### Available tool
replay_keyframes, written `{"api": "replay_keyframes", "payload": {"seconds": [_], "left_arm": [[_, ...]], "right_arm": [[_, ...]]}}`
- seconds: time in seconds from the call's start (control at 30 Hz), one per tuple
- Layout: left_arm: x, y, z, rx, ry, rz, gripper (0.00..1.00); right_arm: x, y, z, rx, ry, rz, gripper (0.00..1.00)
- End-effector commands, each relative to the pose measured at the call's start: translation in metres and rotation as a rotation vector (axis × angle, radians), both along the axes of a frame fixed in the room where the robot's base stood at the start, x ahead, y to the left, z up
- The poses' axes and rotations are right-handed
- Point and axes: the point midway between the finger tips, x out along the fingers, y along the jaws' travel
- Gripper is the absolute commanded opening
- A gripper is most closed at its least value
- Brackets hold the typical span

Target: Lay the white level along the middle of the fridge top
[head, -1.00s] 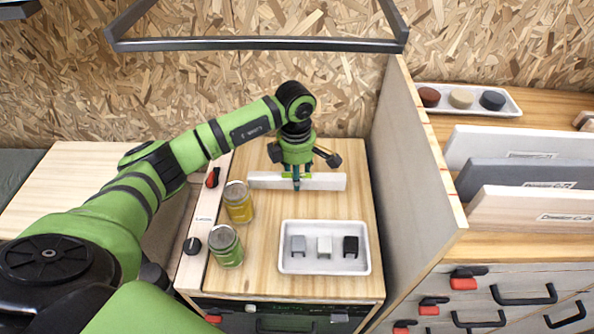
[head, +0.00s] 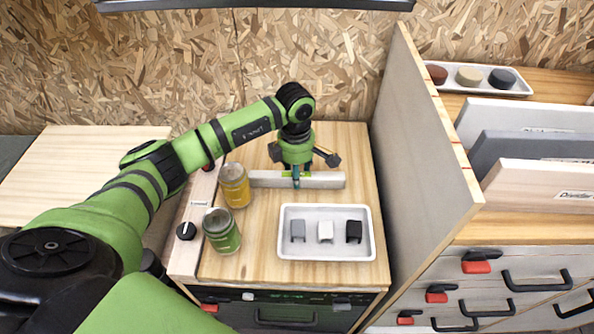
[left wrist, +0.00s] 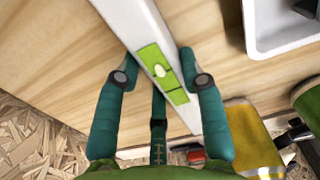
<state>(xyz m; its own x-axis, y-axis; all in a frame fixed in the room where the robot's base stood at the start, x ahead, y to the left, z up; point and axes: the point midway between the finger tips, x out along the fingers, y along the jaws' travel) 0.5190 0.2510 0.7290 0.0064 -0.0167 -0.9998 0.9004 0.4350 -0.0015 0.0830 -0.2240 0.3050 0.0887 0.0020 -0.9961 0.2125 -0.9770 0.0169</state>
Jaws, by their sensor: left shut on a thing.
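The white level (head: 325,180) is a long, narrow bar with a bright green window at its middle. It lies left to right over the rear half of the wooden fridge top (head: 345,143), behind the white tray. My left gripper (head: 296,182) points down and is shut on the level at its middle. In the left wrist view the level (left wrist: 133,22) runs between the teal fingers, beside the green window. I cannot tell whether its underside touches the fridge top. My right gripper is not in view.
A white tray (head: 287,247) with three small blocks stands in front of the level. A yellow can (head: 235,188) and a green can (head: 221,232) stand at the left, near the level's left end. A tall panel (head: 420,135) borders the right side.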

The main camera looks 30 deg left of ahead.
Motion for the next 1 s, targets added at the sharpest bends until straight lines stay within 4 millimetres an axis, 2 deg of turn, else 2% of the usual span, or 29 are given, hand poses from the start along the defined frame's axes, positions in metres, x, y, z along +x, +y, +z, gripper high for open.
{"api": "replay_keyframes", "payload": {"seconds": [0.17, 0.2, 0.23, 0.53, 0.67, 0.77, 1.0], "left_arm": [[0.000, 0.000, 0.001, 0.000, -0.001, 0.000, 0.03], [0.000, 0.000, 0.001, 0.000, -0.001, 0.000, 0.56], [0.000, 0.000, 0.001, 0.000, -0.001, 0.000, 0.67], [0.000, 0.000, 0.000, 0.000, 0.000, 0.000, 0.67], [0.001, 0.000, 0.007, 0.000, -0.003, 0.000, 0.67], [0.001, 0.000, 0.021, 0.000, -0.004, -0.001, 0.67], [0.001, 0.002, 0.073, 0.001, -0.006, -0.001, 0.67]], "right_arm": [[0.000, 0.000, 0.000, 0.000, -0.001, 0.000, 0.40], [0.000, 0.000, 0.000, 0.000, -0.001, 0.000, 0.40], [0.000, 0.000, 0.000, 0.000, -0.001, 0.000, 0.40], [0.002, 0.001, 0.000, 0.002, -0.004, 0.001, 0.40], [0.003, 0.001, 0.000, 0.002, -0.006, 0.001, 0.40], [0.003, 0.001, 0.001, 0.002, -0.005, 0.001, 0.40], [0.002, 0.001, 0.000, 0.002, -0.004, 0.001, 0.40]]}}
